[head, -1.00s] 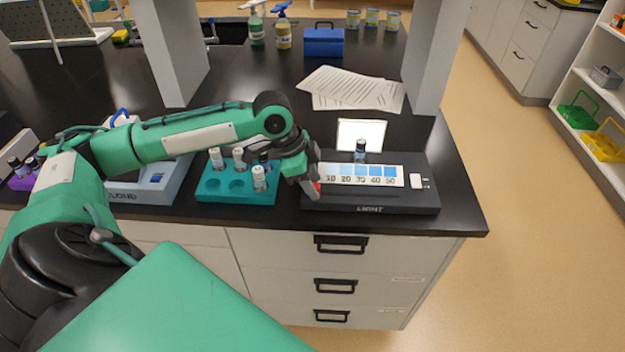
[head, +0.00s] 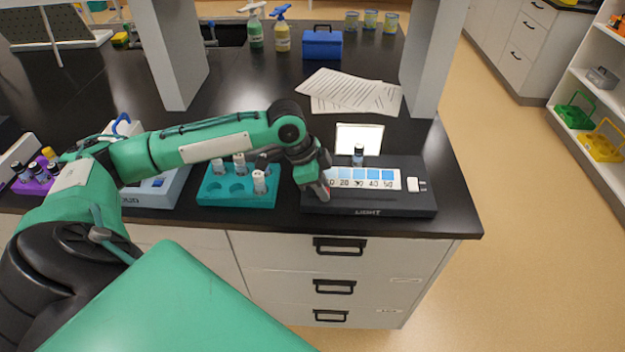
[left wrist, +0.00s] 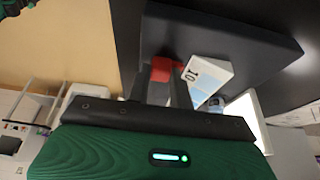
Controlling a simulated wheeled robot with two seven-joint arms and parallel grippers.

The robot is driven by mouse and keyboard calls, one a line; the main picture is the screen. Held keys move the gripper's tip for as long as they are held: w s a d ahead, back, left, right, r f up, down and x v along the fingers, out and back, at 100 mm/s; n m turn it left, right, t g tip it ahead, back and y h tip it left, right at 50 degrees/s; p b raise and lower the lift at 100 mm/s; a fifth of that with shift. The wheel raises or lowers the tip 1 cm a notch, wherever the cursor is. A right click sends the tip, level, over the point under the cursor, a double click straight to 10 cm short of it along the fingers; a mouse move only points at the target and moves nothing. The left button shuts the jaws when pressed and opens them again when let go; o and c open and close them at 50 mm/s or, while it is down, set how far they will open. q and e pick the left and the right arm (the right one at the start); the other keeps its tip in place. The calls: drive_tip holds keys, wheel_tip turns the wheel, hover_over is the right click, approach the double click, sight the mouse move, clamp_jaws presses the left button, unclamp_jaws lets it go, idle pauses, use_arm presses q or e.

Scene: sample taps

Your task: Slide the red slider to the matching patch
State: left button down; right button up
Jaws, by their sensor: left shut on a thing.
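My left gripper (head: 318,184) is at the left end of the black light box (head: 370,205). In the left wrist view its fingers (left wrist: 163,85) are shut on the red slider (left wrist: 163,69). A vial (head: 358,155) with a dark cap stands behind the strip, before a lit white panel (head: 360,138). My right gripper is not in view.
A teal rack (head: 236,196) with several vials stands left of the light box, under my left arm. A pale blue device (head: 160,190) and a purple rack (head: 38,187) stand farther left. Papers (head: 350,92) lie behind. A white pillar (head: 428,60) rises behind right.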

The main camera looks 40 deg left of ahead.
sight(364, 198)
use_arm(q)
drive_tip(key=w+d+p, duration=0.1)
drive_tip(key=d, duration=0.1)
drive_tip(key=w+d+p, duration=0.1)
drive_tip(key=d, duration=0.1)
drive_tip(key=w+d+p, duration=0.2)
drive_tip(key=shift+w+d+r, duration=0.1)
drive_tip(key=shift+d+r, duration=0.05)
drive_tip(key=shift+d, duration=0.15)
drive_tip(key=shift+w+d, duration=0.15)
drive_tip(key=shift+d, duration=0.15)
drive_tip(key=c, duration=1.2)
unclamp_jaws()
drive_tip(key=shift+c, duration=0.2)
drive_tip(key=b+v, duration=0.1)
drive_tip(key=v, duration=1.2)
drive_tip(key=shift+r+b, duration=0.3)
drive_tip(key=shift+b, duration=0.05)
